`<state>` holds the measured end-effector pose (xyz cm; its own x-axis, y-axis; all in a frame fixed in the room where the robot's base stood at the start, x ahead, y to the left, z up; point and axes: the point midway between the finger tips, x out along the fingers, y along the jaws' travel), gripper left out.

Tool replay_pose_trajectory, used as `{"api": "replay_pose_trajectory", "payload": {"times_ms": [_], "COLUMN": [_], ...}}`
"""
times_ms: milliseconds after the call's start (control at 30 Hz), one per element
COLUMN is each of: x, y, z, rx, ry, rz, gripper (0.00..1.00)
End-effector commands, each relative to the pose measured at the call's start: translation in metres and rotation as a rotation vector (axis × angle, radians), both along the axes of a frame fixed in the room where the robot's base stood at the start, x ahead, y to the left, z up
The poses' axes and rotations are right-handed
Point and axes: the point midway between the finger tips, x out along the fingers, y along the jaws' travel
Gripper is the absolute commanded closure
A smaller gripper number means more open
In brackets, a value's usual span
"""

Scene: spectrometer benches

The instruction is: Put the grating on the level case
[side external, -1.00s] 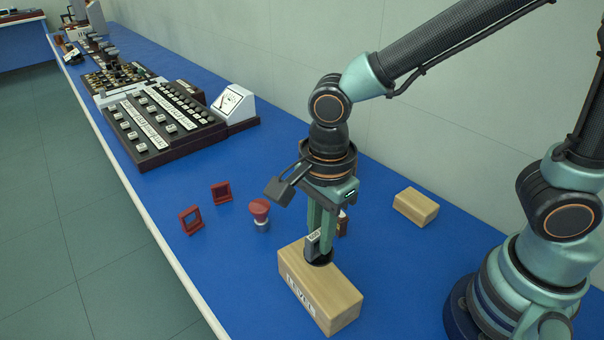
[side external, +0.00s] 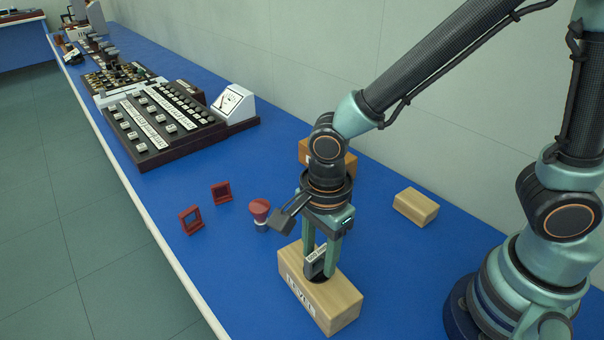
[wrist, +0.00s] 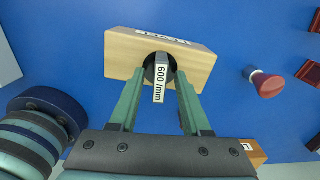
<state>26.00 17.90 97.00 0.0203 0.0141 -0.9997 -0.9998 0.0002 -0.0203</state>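The level case (side external: 340,303) is a pale wooden block with a LEVEL label, lying on the blue bench; it also shows in the wrist view (wrist: 125,52). The grating (side external: 315,262) is a dark upright piece with a round dark base and a white 600 /mm label. In the wrist view the grating (wrist: 161,82) sits between my fingertips (wrist: 160,72), in front of the case. I cannot tell whether its base touches the case top.
A red-topped knob (side external: 260,210) and two red frames (side external: 191,220) (side external: 221,193) stand left of the case. A plain wooden block (side external: 416,206) lies to the right. An orange-brown box (side external: 310,152) is partly hidden behind my arm. Keyed consoles (side external: 160,125) and a white meter (side external: 233,103) stand farther back.

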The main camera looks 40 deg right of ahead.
Motion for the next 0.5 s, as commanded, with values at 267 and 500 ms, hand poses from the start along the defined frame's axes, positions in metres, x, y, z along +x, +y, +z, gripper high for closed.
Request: {"api": "replay_pose_trajectory", "payload": {"times_ms": [267,500], "x": [0.000,0.001], "y": [0.000,0.000], "z": [0.001,0.026], "rx": [0.000,0.004], "ry": [-0.001,-0.005], "rz": [0.000,0.000], "gripper": [0.53,0.53]}}
